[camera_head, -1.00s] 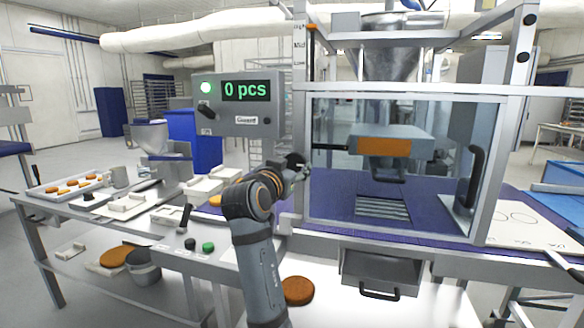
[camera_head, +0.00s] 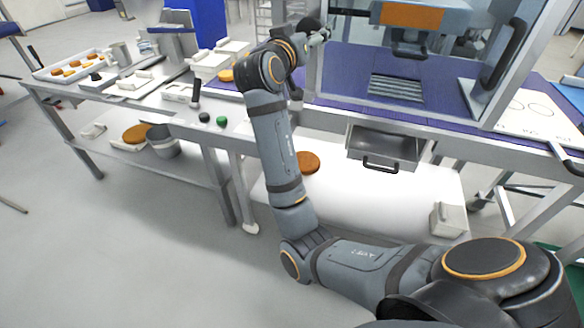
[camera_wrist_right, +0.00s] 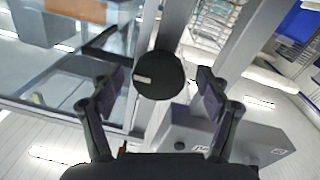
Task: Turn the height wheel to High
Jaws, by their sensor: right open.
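The height wheel (camera_wrist_right: 160,72) is a round black knob with a short white mark left of its centre in the right wrist view. My right gripper (camera_wrist_right: 161,78) is open, with one dark finger on each side of the wheel. Gaps show between the fingers and the wheel; I cannot tell how deep the wheel sits between them. In the head view my right gripper (camera_head: 316,36) is at the machine's front left post, at the top edge. The height scale is out of view there. My left gripper is not in view.
The machine's clear guard door has a black handle (camera_head: 505,55). A metal drawer (camera_head: 383,148) hangs below the purple deck. A green button (camera_head: 222,120) and a black one sit on the bench left of my arm. A brown round (camera_head: 308,162) lies on the lower white surface.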

